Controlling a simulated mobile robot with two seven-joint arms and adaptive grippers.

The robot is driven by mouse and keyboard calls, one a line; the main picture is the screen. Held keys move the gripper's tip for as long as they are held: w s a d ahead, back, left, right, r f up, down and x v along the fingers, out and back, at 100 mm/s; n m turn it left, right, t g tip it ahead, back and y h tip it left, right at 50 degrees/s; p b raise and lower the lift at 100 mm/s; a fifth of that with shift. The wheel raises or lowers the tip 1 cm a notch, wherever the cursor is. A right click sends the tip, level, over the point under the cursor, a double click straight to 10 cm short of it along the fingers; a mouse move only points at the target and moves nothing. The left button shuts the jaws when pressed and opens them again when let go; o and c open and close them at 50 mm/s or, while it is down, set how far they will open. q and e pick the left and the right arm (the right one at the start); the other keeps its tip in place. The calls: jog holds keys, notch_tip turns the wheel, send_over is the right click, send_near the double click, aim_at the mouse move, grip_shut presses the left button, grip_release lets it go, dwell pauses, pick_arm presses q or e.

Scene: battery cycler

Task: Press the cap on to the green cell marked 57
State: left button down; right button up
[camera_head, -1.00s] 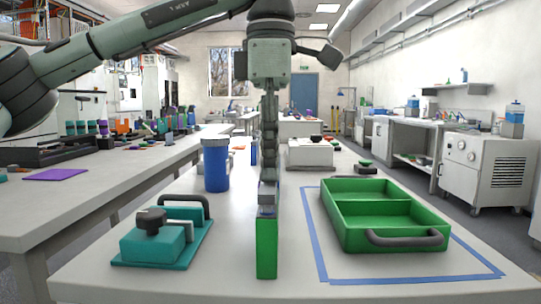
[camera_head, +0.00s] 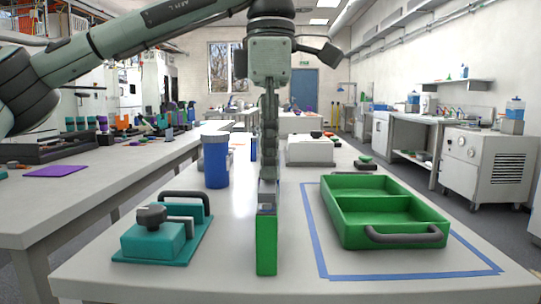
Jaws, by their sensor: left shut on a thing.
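The green cell (camera_head: 266,247) is an upright green block near the front middle of the table. The number on it cannot be read from here. My left gripper (camera_head: 267,198) points straight down above the cell and is seen edge-on. My right gripper is not in view.
A green two-compartment tray (camera_head: 342,232) with a dark handle stands inside a blue tape outline at right. A teal fixture (camera_head: 152,241) with a black knob and handle is at left. Behind stand a blue jar (camera_head: 216,166) and a white box (camera_head: 310,150). The front table edge is close.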

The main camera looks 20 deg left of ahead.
pick_arm(q)
jog(key=shift+f, duration=0.4)
dwell(0.4)
jog(key=c, duration=1.4)
grip_release()
jog(key=shift+o, duration=0.2)
jog(key=o, duration=0.4)
jog(key=shift+o, duration=0.2)
